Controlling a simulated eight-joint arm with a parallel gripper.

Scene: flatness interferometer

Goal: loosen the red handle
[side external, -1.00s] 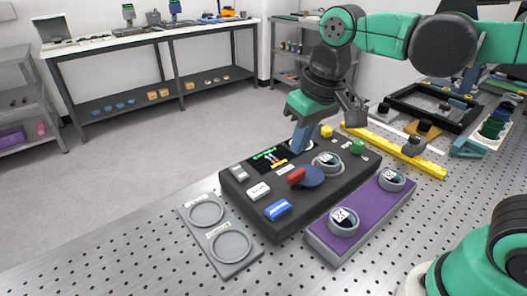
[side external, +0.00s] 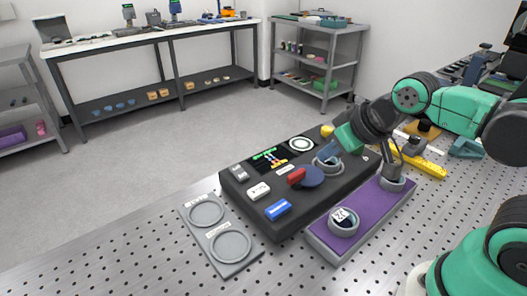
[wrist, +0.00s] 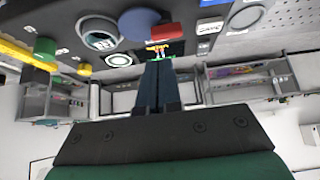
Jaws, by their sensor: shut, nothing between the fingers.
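The red handle (side external: 297,176) sits on a round blue knob (side external: 312,177) on top of the dark instrument box (side external: 262,222). In the wrist view the red handle (wrist: 166,32) lies beside the blue knob (wrist: 138,22), beyond the fingertips and slightly right of them. My gripper (side external: 327,155) is shut and empty, above the box near the round holder behind the knob. In the wrist view its fingers (wrist: 158,64) are together, apart from the handle in the picture. The fingers partly hide the round holder in the side view.
A blue button (side external: 278,209) and white buttons are on the box. A purple tray (side external: 318,236) with round pieces stands right of it, and a grey plate (side external: 235,265) with two ring recesses stands left. A yellow bar (side external: 428,168) lies behind. Bare perforated table is in front.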

